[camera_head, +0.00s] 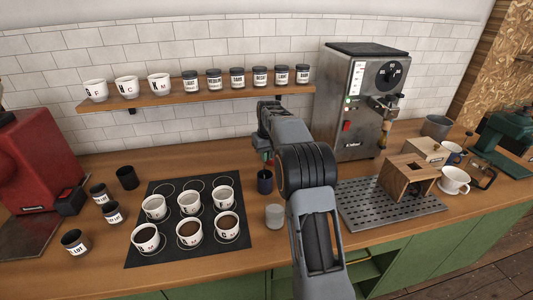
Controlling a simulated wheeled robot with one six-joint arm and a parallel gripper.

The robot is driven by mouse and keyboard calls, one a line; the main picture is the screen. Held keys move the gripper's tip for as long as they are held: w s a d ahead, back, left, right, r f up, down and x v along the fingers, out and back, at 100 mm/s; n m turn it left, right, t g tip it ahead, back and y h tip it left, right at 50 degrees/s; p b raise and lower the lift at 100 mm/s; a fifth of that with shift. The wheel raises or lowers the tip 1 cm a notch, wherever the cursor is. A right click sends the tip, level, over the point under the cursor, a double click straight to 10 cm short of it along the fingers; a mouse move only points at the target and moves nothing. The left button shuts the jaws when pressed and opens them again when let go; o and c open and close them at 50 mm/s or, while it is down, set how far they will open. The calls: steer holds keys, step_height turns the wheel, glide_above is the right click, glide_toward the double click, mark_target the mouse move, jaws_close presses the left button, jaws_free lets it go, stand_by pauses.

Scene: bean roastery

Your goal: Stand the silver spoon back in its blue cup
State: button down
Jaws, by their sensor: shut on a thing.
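The spoon itself is too small and covered to make out. I cannot tell whether its lower end is inside the cup.
Several white cups stand on the black mat (134,258) to the left. A slotted metal tray (365,215) and a steel grinder (352,130) stand right. A shelf (140,106) hangs behind.

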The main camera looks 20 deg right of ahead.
steer(key=shift+f, duration=0.3)
steer(key=c, duration=1.1)
jaws_free()
steer(key=shift+c, duration=0.2)
step_height(320, 180, up, 14)
steer(key=s, duration=0.1)
steer(key=shift+s+f+p, duration=0.15)
steer(key=shift+p, duration=0.3)
steer(key=shift+d, duration=0.1)
